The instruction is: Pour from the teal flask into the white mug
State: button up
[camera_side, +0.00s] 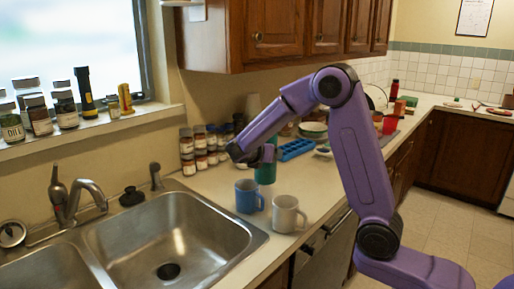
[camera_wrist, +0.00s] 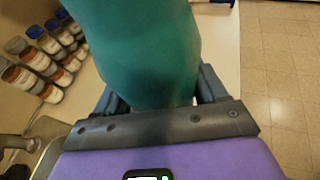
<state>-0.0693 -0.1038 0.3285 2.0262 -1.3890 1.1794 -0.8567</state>
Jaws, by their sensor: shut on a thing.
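The teal flask (camera_side: 266,172) is upright in the side view, beyond the mugs, partly hidden by my arm. In the wrist view the teal flask (camera_wrist: 145,50) fills the middle between the jaws. My gripper (camera_wrist: 150,98) is shut on it; in the side view my gripper (camera_side: 264,154) is at the flask's upper part. The white mug (camera_side: 286,214) stands upright on the counter near its front edge, nearer the camera than the flask. I cannot tell whether the flask's base touches the counter.
A blue mug (camera_side: 248,196) stands left of the white mug, close to the flask. Spice jars (camera_side: 196,150) are stacked by the wall. A blue tray (camera_side: 295,149) and dishes (camera_side: 313,130) lie behind. The sink (camera_side: 170,240) opens at the left.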

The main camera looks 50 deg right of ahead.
jog(key=s+a+f+n+g+y, duration=0.1)
jog(key=s+n+g, duration=0.1)
jog(key=s, duration=0.4)
jog(key=s+a+f+n+g+y, duration=0.1)
jog(key=s+f+n+g, duration=0.1)
jog(key=s+g, duration=0.3)
jog(key=s+f+n+g+y, duration=0.1)
jog(key=s+f+n+g, duration=0.1)
jog(key=s, duration=0.5)
jog(key=shift+s+a+f+n+g, duration=0.25)
jog(key=shift+a+n+g, duration=0.15)
jog(key=shift+n+g, duration=0.6)
dwell(0.6)
jog(key=shift+w, duration=0.1)
dwell(1.5)
jog(key=w+d+r+m+t+h, duration=0.1)
jog(key=w+r+m+t+h, duration=0.2)
jog(key=w+m+t, duration=0.4)
jog(key=r+t, duration=0.1)
jog(key=t, duration=0.3)
jog(key=shift+w+d+r+m, duration=0.2)
jog(key=shift+d+r+m, duration=0.1)
jog(key=shift+m, duration=0.1)
